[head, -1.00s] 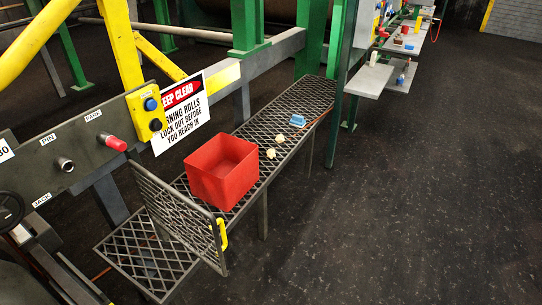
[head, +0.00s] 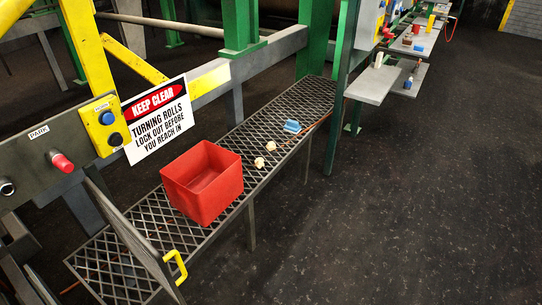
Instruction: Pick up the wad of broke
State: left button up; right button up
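Two small cream wads, which look like broke, lie on the grating walkway just right of the red bin. The nearer wad (head: 259,162) is close to the bin, and the farther wad (head: 271,146) is a little beyond it. The open-topped red bin (head: 207,200) stands on the grating walkway (head: 130,240). A blue object (head: 292,126) lies farther along the grating. Neither of my grippers shows in the head view.
A keep-clear sign (head: 158,118) and a yellow button box (head: 103,125) are at the left. Grey shelves (head: 372,84) hold small items at the back right. The dark floor at right is clear.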

aim_at(259, 161)
jog(key=i+l, duration=1.05)
jog(key=i+j, duration=0.15)
jog(key=i, duration=0.4)
jog(key=i+j+u, duration=0.1)
jog(key=i, duration=0.45)
jog(key=j, duration=0.1)
